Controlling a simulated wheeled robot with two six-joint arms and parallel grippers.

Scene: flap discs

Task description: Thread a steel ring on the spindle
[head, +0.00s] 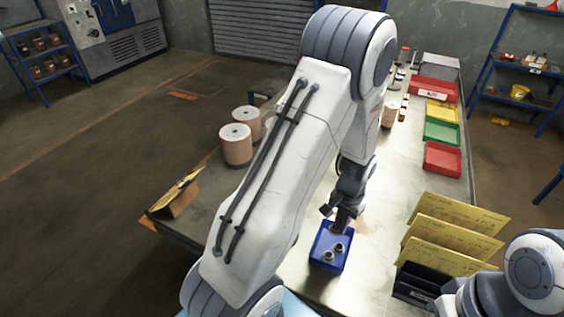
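A blue bin (318,262) stands on the bench, in the lower middle of the head view. Small steel rings (328,256) lie in its near part. My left gripper (340,222) points down at the far part of the bin, with its tips at or inside the rim. The tips are small and dark, so I cannot tell whether they are open or shut, or whether they hold a ring. I cannot make out the spindle for certain; my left arm hides much of the middle of the bench. My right gripper is out of view.
Brown stacks with pale tops (236,146) stand at the bench's left side. Red, yellow and green trays (442,132) line the right side. Yellow cards in a dark rack (415,284) stand right of the bin. A cardboard piece (178,196) sits at the left corner.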

